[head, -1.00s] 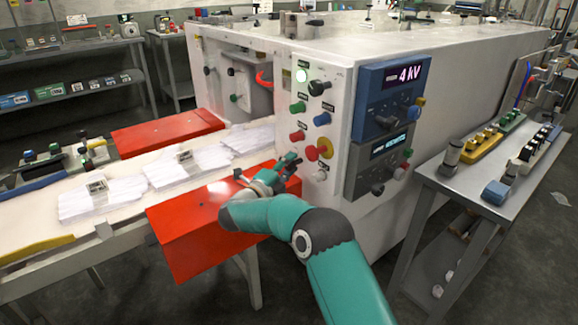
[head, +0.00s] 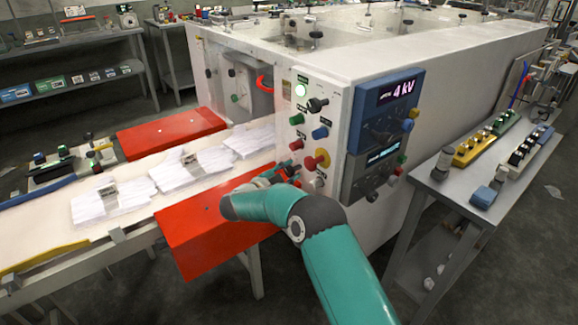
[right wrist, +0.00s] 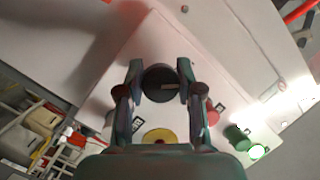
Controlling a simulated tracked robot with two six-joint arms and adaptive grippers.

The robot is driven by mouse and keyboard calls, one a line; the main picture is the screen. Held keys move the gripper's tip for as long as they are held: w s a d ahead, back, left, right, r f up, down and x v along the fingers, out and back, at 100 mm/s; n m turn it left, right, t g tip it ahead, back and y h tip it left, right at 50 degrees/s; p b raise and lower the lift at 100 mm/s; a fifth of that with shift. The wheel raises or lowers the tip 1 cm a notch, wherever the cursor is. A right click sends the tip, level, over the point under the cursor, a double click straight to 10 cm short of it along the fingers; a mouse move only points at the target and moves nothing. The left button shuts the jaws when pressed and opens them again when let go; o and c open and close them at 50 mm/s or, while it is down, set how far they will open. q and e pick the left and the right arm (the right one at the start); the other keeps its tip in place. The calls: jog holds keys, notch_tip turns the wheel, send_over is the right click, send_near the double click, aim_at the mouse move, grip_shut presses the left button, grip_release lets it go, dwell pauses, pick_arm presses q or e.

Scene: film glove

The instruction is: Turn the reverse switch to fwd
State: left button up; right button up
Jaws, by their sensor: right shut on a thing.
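The reverse switch appears to be the dark round knob (right wrist: 158,84) with a pale pointer line, seen in the right wrist view. The line points to the right there. My right gripper (right wrist: 160,72) has one finger on each side of the knob and is shut on it. In the head view my right gripper (head: 289,170) is at the lower left of the control panel (head: 334,112), and it hides the knob there. The label lettering is too small to read. My left gripper is not in view.
A yellow-ringed red button (head: 322,158) is close beside my right gripper. A red button (head: 296,145) and a blue button (head: 320,132) are above. A red guard (head: 200,240) lies under my right arm. White gloves (head: 110,202) lie on the belt.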

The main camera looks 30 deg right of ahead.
jog(key=shift+a+f+n, duration=0.1)
jog(key=shift+f+n, duration=0.15)
jog(key=shift+n, duration=0.05)
jog(key=o, duration=1.2)
jog(key=shift+r, duration=0.1)
jog(key=v, duration=1.1)
jog(key=shift+s+a+r, duration=0.1)
jog(key=shift+a+r, duration=0.05)
jog(key=shift+a, duration=0.25)
